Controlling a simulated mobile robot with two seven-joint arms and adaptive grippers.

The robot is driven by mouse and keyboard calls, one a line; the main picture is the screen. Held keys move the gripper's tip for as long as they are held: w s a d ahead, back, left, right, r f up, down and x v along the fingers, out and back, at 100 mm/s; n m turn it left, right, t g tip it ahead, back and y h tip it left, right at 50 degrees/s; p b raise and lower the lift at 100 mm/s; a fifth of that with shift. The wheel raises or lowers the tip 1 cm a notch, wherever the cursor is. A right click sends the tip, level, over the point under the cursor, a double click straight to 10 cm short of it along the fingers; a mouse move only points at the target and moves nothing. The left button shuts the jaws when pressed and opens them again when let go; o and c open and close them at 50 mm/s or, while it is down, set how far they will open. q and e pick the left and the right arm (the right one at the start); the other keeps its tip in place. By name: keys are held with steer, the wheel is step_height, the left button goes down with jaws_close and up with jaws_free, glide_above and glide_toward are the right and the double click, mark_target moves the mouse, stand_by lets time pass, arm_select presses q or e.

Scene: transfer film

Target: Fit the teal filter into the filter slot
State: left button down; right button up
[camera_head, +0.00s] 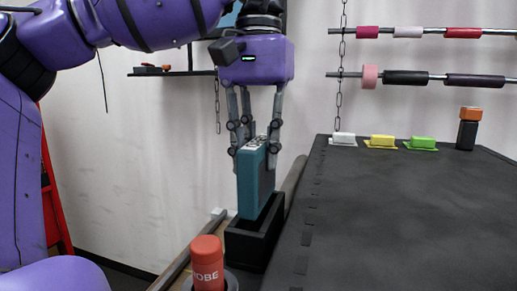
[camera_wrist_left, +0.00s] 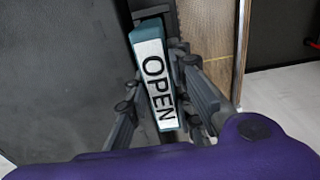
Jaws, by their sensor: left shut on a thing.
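The teal filter (camera_head: 254,186) is upright in my left gripper (camera_head: 257,147), whose fingers close on its upper part from both sides. The filter slot (camera_head: 246,250) is an open-topped black box beside the dark table. The filter's lower end overlaps the slot's opening; I cannot tell whether it is just above the rim or slightly inside. In the left wrist view, the filter's top face (camera_wrist_left: 154,78) carries a white label reading OPEN, between the fingers of my left gripper (camera_wrist_left: 157,95). My right gripper is not in view.
A red-capped cylinder (camera_head: 207,262) stands in front of the slot. The dark tabletop (camera_head: 400,220) to the right is mostly bare, with white (camera_head: 343,139), yellow (camera_head: 380,141) and green (camera_head: 421,143) pieces at its back edge. Rods with coloured rollers (camera_head: 406,77) hang behind.

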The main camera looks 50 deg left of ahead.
mark_target(259, 187)
arm_select(q)
steer(key=shift+f, duration=0.7)
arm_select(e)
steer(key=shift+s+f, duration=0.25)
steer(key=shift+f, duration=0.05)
arm_select(q)
steer(key=shift+f+b, duration=0.6)
steer(key=shift+f, duration=1.8)
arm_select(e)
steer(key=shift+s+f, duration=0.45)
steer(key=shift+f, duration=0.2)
arm_select(q)
steer(key=c, duration=1.5)
jaws_free()
steer(key=shift+o, duration=0.2)
steer(key=shift+r, duration=0.15)
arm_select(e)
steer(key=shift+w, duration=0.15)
arm_select(q)
step_height(259, 187, up, 12)
steer(key=shift+f, duration=0.1)
